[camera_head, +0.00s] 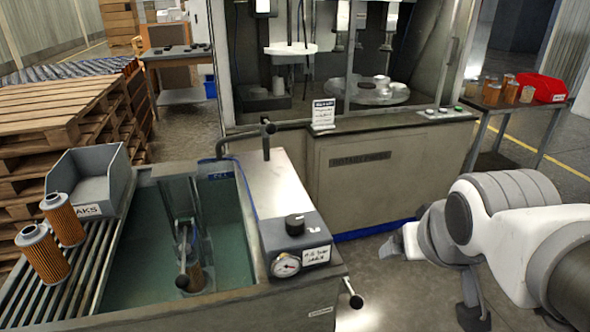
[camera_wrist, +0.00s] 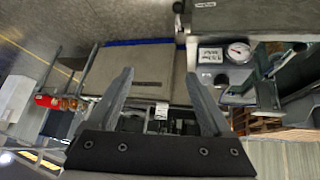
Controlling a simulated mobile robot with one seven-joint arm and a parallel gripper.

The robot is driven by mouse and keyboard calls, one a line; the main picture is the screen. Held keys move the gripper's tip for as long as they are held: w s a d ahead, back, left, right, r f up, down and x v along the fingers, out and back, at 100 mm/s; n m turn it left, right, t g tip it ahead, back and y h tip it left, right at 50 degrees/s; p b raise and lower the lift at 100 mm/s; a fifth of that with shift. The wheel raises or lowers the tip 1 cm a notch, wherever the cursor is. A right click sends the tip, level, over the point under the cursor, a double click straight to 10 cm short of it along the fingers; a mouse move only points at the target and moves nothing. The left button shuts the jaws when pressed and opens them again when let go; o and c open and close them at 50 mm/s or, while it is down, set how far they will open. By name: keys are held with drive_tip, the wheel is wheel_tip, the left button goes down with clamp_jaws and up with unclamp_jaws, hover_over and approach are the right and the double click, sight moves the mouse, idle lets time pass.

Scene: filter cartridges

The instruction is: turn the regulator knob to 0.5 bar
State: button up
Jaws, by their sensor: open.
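The regulator knob (camera_head: 295,224) is a black round knob on top of the grey regulator box, at the right of the tank. The pressure gauge (camera_head: 286,265), a round white dial, sits on the box front below the knob. Its reading is too small to tell. The gauge also shows in the wrist view (camera_wrist: 239,51), upper right.
A handwritten label (camera_head: 316,255) is beside the gauge. A black-tipped lever (camera_head: 352,297) sticks out from the tank's right corner. The tank (camera_head: 240,270) holds liquid; filter cartridges (camera_head: 45,252) stand on the rack at left. The press cabinet (camera_head: 375,180) stands behind.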

sight(303, 226)
drive_tip(key=w+d+f+n+t+b, duration=0.1)
drive_tip(key=w+d+f+n+t, duration=0.15)
drive_tip(key=w, duration=0.65)
drive_tip(key=w+d+f+n+t, duration=0.1)
drive_tip(key=w+d+n+t, duration=0.25)
drive_tip(key=w, duration=0.45)
drive_tip(key=s+a+f+n+g+y+b, duration=0.1)
drive_tip(key=s+a+f+n+g+y, duration=0.55)
drive_tip(key=y, duration=0.95)
drive_tip(key=w+a+t, duration=0.1)
drive_tip(key=w+a, duration=0.2)
drive_tip(key=a, duration=0.2)
drive_tip(key=w+a+f+m+t+b, duration=0.1)
drive_tip(key=w+a, duration=0.1)
drive_tip(key=a, duration=0.4)
drive_tip(key=w+a+t+b, duration=0.1)
drive_tip(key=w+a, duration=0.2)
drive_tip(key=a, duration=0.3)
drive_tip(key=shift+w+f, duration=0.15)
drive_tip(key=shift+w, duration=0.15)
drive_tip(key=shift+b, duration=0.3)
clamp_jaws()
